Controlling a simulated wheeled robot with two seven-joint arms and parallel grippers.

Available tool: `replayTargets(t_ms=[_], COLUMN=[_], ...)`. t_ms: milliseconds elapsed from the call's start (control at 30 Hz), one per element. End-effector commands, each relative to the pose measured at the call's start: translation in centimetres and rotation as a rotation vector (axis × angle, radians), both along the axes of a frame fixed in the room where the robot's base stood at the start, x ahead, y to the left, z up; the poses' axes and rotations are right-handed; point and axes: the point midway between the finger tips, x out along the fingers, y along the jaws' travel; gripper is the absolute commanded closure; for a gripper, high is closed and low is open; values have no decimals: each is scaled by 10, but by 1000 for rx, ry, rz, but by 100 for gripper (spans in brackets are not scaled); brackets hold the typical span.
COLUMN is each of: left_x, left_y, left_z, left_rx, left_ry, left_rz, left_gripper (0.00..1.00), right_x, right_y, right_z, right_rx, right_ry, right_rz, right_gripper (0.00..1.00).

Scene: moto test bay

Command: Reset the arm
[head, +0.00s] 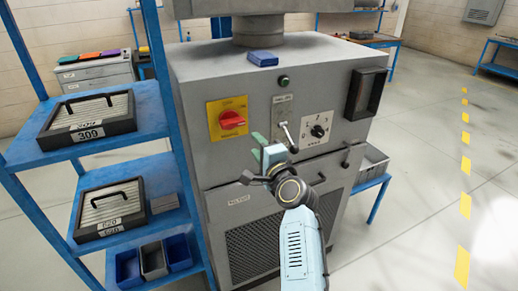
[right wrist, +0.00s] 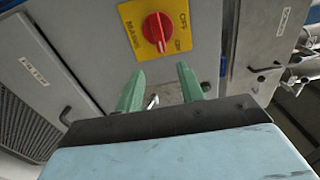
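My right arm (head: 300,240) reaches up from below to the front of a grey machine cabinet (head: 240,80). My right gripper (head: 257,146) has two green fingers and is in front of the panel, below and right of the red rotary switch (head: 232,120). In the right wrist view the gripper (right wrist: 160,70) is open, its fingers apart. A small metal lever (right wrist: 152,101) shows between them, partly hidden by the gripper body; I cannot tell if they touch. In the head view the silver lever (head: 289,138) stands just right of the gripper. My left gripper is not in view.
A blue box (head: 263,58) lies on the cabinet ledge. A blue rack (head: 150,105) with cases stands close on the left. The floor at right (head: 420,200) is clear.

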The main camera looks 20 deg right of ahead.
Motion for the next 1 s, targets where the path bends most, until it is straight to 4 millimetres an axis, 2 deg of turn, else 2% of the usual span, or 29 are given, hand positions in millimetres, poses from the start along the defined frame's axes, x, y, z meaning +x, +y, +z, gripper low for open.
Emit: replayTargets(t_ms=[500,567,633,667,767,800,867,900,967,1000], left_x=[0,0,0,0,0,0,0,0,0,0], left_y=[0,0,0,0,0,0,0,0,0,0], left_z=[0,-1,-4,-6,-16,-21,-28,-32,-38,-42], left_rx=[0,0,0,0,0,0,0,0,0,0], left_ry=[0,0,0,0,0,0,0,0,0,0], left_rz=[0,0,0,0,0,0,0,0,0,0], left_gripper=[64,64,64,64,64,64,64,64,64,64], right_x=[-2,-2,-2,-2,-5,-9,-17,-24,-37,-48], right_y=[0,1,5,7,20,26,34,40,47,51], right_z=[0,-6,-23,-34,-92,-121,-167,-197,-241,-269], right_rx=[0,-7,-32,-50,-139,-185,-262,-314,-392,-441], right_ry=[1,9,36,53,140,185,251,295,359,399], right_rz=[0,3,12,18,50,69,102,127,166,193], right_gripper=[62,62,62,62,62,62,62,62,62,62])
